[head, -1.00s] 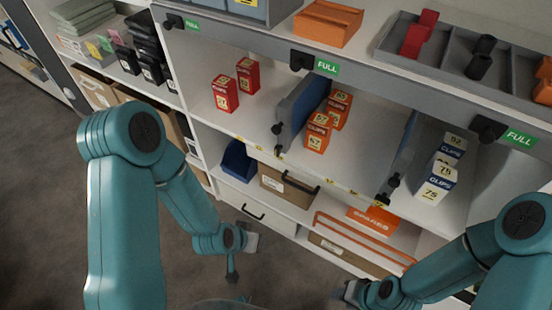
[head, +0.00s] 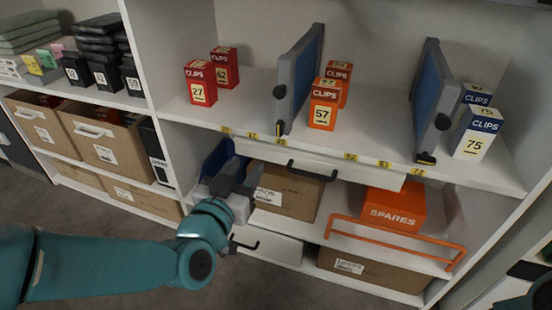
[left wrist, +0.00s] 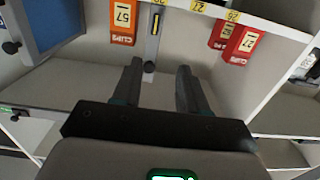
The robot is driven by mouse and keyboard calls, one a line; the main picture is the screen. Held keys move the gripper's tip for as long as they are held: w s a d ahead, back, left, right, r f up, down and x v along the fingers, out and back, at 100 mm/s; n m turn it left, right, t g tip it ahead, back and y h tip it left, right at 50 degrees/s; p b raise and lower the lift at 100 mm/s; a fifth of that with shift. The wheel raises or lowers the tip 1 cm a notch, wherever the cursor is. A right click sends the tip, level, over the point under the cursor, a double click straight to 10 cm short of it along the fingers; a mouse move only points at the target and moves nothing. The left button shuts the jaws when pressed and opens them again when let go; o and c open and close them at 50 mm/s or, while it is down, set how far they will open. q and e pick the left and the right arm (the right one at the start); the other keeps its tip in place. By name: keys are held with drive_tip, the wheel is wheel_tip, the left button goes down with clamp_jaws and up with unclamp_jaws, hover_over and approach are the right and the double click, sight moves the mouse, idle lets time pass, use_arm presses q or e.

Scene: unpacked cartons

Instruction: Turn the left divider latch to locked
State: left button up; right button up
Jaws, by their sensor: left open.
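The left divider (head: 303,75) is a grey-edged blue panel standing on the middle shelf, between red and orange clip boxes. Whether the latch is locked, I cannot tell. My left gripper (head: 245,170) is open and empty, below and left of the latch; its fingers show in the wrist view (left wrist: 159,70). My right gripper is out of view.
The right divider (head: 432,85) stands farther right. Orange boxes (head: 323,105) are just right of the left divider; red boxes (head: 201,84) are left. A drawer with a dark handle (head: 312,172), an orange rail (head: 395,240) and a SPARES box (head: 393,207) are below the shelf.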

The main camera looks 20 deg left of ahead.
use_arm(q)
drive_tip(key=f+b, duration=0.2)
approach(279, 130)
drive_tip(key=w, duration=0.8)
drive_tip(key=shift+w+f, duration=0.1)
drive_tip(key=shift+w, duration=0.2)
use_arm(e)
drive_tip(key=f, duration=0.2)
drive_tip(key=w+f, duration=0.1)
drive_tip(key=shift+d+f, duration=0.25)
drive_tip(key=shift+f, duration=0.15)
use_arm(q)
clamp_jaws()
